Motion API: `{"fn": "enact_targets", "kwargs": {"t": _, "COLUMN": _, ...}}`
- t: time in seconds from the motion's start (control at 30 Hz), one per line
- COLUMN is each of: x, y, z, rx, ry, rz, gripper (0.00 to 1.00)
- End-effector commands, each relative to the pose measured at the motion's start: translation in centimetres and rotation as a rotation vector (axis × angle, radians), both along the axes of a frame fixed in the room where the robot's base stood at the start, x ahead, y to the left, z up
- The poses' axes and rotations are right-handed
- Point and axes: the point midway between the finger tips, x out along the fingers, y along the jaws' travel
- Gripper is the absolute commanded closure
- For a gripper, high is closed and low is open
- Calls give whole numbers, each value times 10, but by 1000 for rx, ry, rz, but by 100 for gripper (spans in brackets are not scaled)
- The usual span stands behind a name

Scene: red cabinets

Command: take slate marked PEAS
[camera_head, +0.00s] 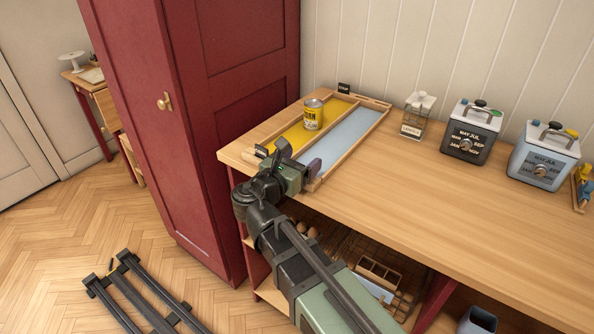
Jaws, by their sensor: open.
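Two small dark slates show at the wooden divided tray (362,138) on the counter. One slate (343,88) stands at the tray's far end; the other slate (261,151) is at its near left corner. Their lettering is too small to read, so I cannot tell which is marked PEAS. My gripper (299,161) is open at the tray's near end, to the right of the near slate. I see nothing held between its fingers, and my arm hides part of the tray's near edge.
A glass container (417,115), a black dial box (470,132) and a pale blue dial box (542,157) stand right. A tall red cabinet (200,110) borders the left. The front counter is clear.

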Motion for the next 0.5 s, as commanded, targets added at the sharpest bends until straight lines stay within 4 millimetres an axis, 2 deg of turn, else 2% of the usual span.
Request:
{"fn": "enact_targets", "kwargs": {"t": 0.23, "x": 3, "y": -3, "z": 0, "rx": 0, "ry": 0, "rz": 1, "gripper": 21}}
{"fn": "enact_targets", "kwargs": {"t": 0.5, "x": 3, "y": -3, "z": 0, "rx": 0, "ry": 0, "rz": 1, "gripper": 63}}
